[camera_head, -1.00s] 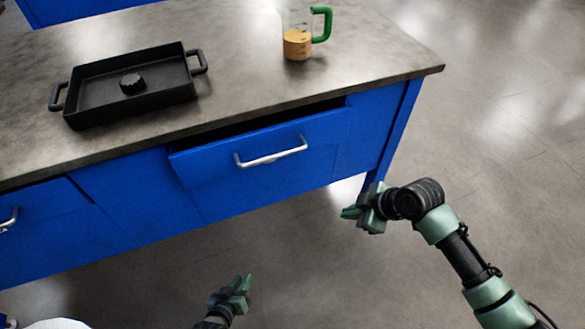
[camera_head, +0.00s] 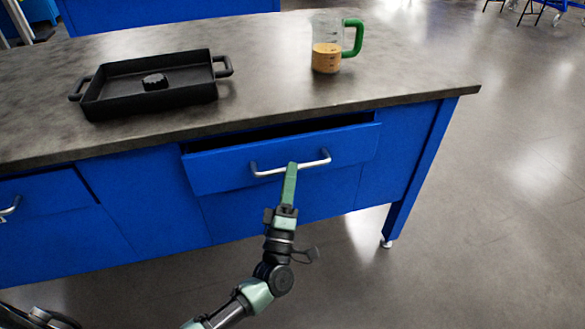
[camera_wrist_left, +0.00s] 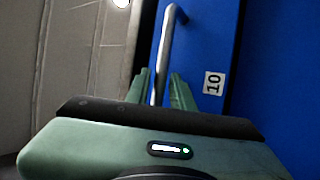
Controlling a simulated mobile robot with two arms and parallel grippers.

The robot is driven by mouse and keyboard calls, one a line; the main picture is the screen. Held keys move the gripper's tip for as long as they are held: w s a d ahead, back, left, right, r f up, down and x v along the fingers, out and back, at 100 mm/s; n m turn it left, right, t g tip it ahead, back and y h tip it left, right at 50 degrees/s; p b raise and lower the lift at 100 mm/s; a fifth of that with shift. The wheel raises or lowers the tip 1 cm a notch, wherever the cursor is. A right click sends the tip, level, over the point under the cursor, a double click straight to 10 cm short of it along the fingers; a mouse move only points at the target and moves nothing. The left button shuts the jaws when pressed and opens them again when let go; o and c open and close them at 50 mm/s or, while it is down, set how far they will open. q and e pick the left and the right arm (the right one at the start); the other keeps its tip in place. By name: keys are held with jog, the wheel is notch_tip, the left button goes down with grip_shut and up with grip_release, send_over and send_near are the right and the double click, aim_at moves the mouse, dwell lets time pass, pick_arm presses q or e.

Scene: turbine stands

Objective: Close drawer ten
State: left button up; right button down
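Drawer ten (camera_head: 225,172) is a blue drawer under the grey tabletop, standing partly open with a dark gap above its front. In the left wrist view its blue front (camera_wrist_left: 205,40) carries a white label reading 10. Its silver bar handle (camera_head: 268,172) also shows in the left wrist view (camera_wrist_left: 166,45). My left gripper (camera_head: 291,170) is at the handle's middle. In the left wrist view its two green fingers (camera_wrist_left: 160,90) stand apart, one on each side of the bar. Contact with the bar is hard to tell. My right gripper is out of view.
On the tabletop (camera_head: 270,95) are a black tray (camera_head: 105,105) with a dark knob-like piece (camera_head: 155,82) in it, and a measuring jug (camera_head: 327,58) with a green handle. Another drawer (camera_head: 45,190) is at the left.

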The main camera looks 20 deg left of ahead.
pick_arm(q)
jog(key=shift+x, duration=1)
grip_shut()
jog(key=shift+f, duration=0.1)
dwell(0.6)
